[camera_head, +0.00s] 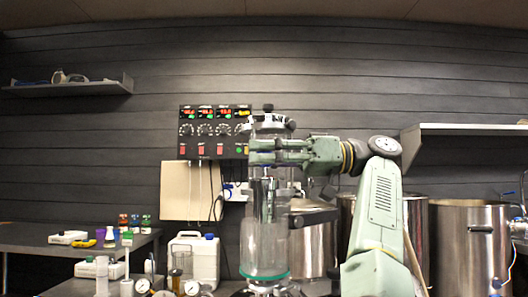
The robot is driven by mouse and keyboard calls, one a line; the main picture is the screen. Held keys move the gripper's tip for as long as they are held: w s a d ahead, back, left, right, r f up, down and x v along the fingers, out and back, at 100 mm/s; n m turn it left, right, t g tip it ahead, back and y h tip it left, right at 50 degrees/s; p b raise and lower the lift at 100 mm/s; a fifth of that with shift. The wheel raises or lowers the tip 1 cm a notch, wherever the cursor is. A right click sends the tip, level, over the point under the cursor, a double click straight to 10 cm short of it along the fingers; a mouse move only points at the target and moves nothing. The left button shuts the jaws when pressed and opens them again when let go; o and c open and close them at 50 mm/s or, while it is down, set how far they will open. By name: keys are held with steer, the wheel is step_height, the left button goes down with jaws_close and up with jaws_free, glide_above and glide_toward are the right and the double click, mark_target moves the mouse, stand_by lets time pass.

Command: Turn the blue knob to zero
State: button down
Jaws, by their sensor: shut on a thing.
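A black control panel (213,142) hangs on the wall, with a row of red number displays, a row of dials with pale scales, and red switches below. My gripper (254,152) reaches in from the right at the panel's lower right edge. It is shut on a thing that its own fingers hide. I cannot make out the blue knob or its pointer in this view, so I cannot tell its setting or whether it is what the fingers hold.
Steel kettles (470,245) stand at the right under a wall shelf (460,130). A white jug (203,258) and small bottles (135,221) are at the left. A pale board (185,190) hangs under the panel.

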steer(key=shift+f, duration=0.1)
steer(key=c, duration=1.2)
jaws_free()
steer(key=shift+t+b, duration=0.3)
steer(key=shift+b, duration=0.1)
